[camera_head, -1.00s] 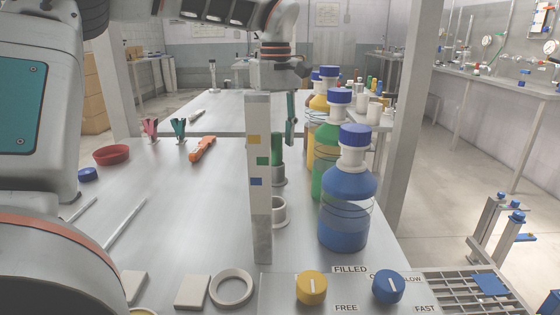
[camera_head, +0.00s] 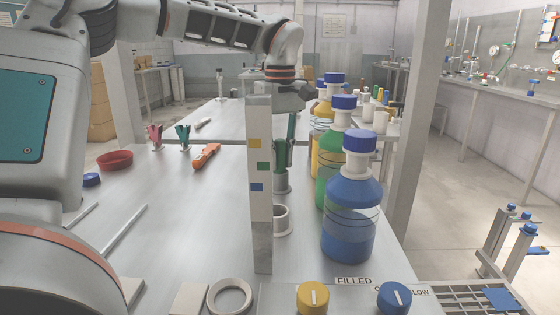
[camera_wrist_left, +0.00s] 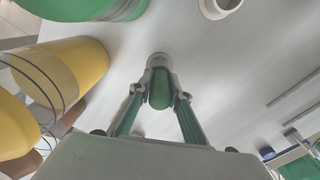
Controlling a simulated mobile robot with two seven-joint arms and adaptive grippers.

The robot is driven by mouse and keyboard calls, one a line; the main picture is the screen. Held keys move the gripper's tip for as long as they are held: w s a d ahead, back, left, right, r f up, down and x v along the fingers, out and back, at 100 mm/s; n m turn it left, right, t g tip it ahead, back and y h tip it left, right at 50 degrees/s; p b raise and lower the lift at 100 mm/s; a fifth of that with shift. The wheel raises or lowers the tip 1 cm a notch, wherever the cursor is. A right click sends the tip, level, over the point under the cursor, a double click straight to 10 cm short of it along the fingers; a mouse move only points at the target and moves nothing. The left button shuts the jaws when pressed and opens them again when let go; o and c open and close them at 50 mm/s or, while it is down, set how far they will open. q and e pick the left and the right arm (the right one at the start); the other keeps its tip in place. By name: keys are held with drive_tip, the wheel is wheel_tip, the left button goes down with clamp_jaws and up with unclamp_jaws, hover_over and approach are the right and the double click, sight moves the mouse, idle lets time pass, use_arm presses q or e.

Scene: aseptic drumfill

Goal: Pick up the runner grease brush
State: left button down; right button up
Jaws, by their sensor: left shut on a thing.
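My left gripper (camera_wrist_left: 161,95) is shut on the handle, with one green-padded finger on each side. My right gripper is not in view.
The tall post (camera_head: 260,200) with coloured squares stands just in front of the gripper. Blue (camera_head: 350,215), green (camera_head: 331,185) and yellow bottles line the right side. An empty pale ring holder (camera_head: 281,220) is nearer. An orange tool (camera_head: 206,155) lies left; mid-table left is mostly clear.

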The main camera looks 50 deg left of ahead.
use_arm(q)
wheel_tip(320, 180, up, 6)
drive_tip(key=shift+r+p, duration=0.1)
drive_tip(key=shift+p, duration=0.7)
wheel_tip(320, 180, up, 3)
drive_tip(key=shift+r+p, duration=0.15)
drive_tip(key=shift+p, duration=0.35)
drive_tip(key=shift+r, duration=0.3)
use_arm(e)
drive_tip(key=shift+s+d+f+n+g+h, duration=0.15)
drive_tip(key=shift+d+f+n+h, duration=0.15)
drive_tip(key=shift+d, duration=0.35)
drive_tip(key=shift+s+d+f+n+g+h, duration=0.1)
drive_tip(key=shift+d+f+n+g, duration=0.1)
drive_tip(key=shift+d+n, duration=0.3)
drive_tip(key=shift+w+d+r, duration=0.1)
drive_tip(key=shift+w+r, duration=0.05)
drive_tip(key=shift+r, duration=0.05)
